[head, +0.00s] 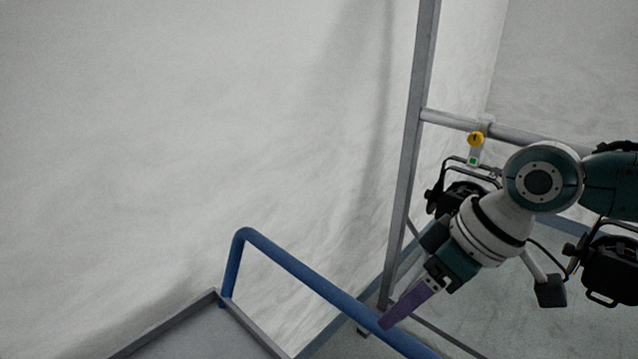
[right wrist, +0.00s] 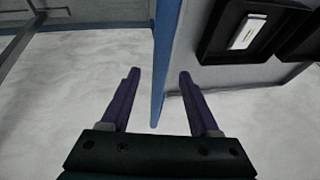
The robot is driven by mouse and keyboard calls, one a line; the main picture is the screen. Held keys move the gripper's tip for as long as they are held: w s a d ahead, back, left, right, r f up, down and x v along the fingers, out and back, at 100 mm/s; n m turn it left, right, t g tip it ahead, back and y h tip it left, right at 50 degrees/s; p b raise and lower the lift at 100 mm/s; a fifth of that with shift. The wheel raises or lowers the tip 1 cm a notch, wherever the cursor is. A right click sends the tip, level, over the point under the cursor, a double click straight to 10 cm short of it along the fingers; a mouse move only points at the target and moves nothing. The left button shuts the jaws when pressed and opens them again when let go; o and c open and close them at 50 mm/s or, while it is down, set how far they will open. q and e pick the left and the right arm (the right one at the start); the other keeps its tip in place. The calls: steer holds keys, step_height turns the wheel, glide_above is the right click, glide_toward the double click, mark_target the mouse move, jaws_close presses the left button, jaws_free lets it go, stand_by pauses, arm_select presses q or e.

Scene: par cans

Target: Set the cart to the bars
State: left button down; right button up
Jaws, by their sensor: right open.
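The cart shows at the bottom of the head view as a grey tray with a raised rim (head: 217,296) and a blue tubular handle (head: 300,272). The bars form a grey metal frame with an upright (head: 408,160) and a crossbar (head: 455,121), right of the cart. My right gripper (head: 387,322) reaches down to the handle. In the right wrist view its two purple fingers (right wrist: 156,90) are open, and the blue handle (right wrist: 164,60) appears between them. I cannot tell whether they touch it. My left gripper is not in view.
A black par can (head: 462,198) hangs from the crossbar by a yellow-knobbed clamp (head: 475,139). Another black lamp (head: 612,268) shows at the right edge. The right wrist view shows a black item with a white label (right wrist: 247,32). A pale wall fills the left.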

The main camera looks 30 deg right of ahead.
steer(key=v, duration=0.5)
steer(key=shift+r, duration=0.2)
